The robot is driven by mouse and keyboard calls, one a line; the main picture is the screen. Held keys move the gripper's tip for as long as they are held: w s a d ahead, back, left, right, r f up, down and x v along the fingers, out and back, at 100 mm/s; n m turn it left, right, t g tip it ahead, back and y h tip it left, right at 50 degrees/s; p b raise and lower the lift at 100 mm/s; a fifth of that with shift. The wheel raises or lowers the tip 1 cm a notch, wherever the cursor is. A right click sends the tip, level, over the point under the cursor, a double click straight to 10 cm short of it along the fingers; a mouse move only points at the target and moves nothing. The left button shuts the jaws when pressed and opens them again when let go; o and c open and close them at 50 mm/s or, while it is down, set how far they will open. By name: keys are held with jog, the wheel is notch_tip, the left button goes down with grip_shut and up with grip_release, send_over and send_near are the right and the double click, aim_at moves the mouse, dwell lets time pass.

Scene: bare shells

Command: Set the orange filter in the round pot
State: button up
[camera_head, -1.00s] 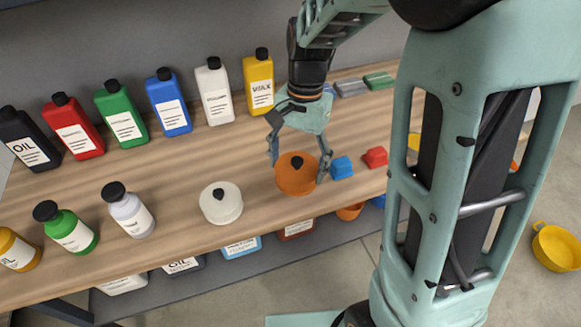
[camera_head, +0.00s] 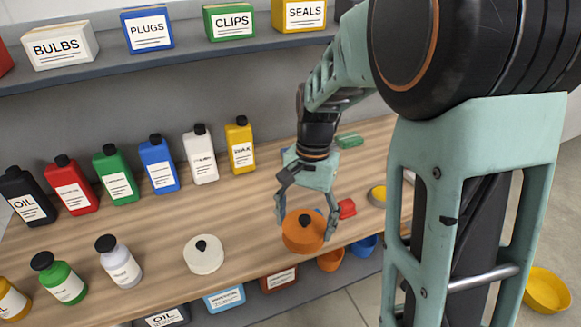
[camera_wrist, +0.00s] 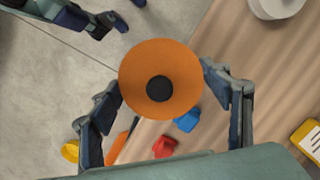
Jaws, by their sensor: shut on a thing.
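The orange filter (camera_head: 303,233) is a round disc with a black knob on top. My gripper (camera_head: 307,226) is shut on it, one finger on each side. In the wrist view the filter (camera_wrist: 160,60) lies between the fingers, partly over the bench's front edge and the floor, and looks raised. A round yellow pot (camera_head: 547,291) stands on the floor at the lower right. I cannot tell which is the task's pot.
A similar white disc (camera_head: 203,254) sits on the bench (camera_head: 150,225), left of the filter. A red block (camera_head: 347,208) and a blue one are close behind it. Several bottles line the back.

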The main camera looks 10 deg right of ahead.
jog(key=w+d+f+n, duration=0.1)
jog(key=f+n, duration=0.1)
jog(key=w+d+f+n, duration=0.1)
jog(key=w+d+f, duration=0.1)
jog(key=w+d+f+n, duration=0.1)
jog(key=d+f+n, duration=0.1)
jog(key=f, duration=0.1)
jog(key=shift+w+d+n+h, duration=0.25)
jog(key=shift+w+n+h, duration=0.05)
jog(key=shift+w+h, duration=0.1)
jog(key=shift+s, duration=0.1)
dwell(0.5)
